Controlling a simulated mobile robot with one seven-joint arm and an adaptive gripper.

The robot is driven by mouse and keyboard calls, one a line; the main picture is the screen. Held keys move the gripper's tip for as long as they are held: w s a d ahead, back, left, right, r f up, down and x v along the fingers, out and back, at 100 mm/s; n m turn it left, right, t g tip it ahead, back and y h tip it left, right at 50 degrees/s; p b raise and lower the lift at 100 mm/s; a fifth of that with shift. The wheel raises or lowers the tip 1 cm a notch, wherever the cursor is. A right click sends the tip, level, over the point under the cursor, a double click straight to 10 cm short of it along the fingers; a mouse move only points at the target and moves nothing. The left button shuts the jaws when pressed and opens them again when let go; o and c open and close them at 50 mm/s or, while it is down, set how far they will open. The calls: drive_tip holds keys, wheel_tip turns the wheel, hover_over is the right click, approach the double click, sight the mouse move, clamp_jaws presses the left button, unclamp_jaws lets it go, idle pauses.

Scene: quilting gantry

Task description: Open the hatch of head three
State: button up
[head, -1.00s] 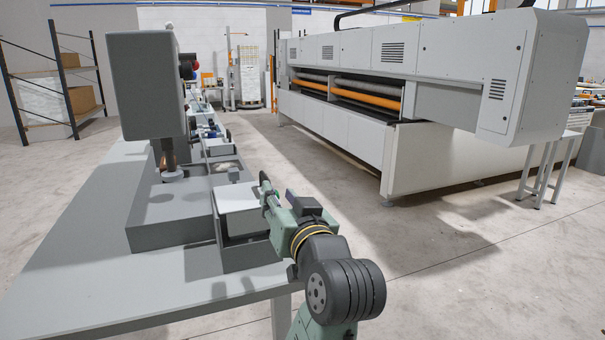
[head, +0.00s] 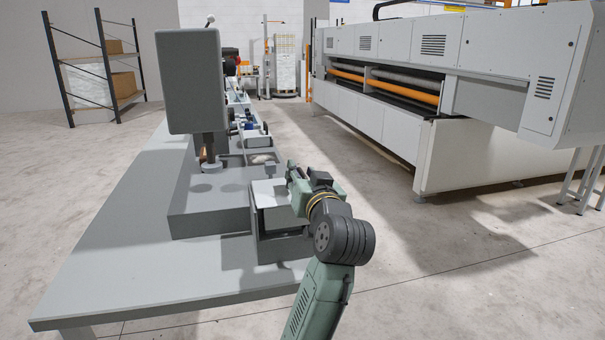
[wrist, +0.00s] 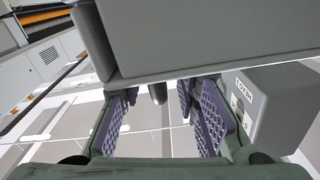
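A row of grey machine heads runs away along a long grey table; the nearest head (head: 187,82) is a tall block above a grey bed (head: 203,208). A box with a pale flat top (head: 268,193) stands at the bed's right. My gripper (head: 293,172) is at the right edge of that box. In the wrist view my gripper (wrist: 160,112) is open, its ridged pads apart. A grey body (wrist: 215,35) fills the top of that view, and a small dark rounded part (wrist: 157,92) shows between the fingers. I cannot tell which head is number three, or see its hatch clearly.
A grey box with a small label (wrist: 270,105) is at the right in the wrist view. A long quilting machine (head: 400,140) with orange rollers stands across the aisle. The floor (head: 440,250) between is clear. Shelving (head: 105,75) is at the back left.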

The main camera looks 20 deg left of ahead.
clamp_jaws()
idle(0.8)
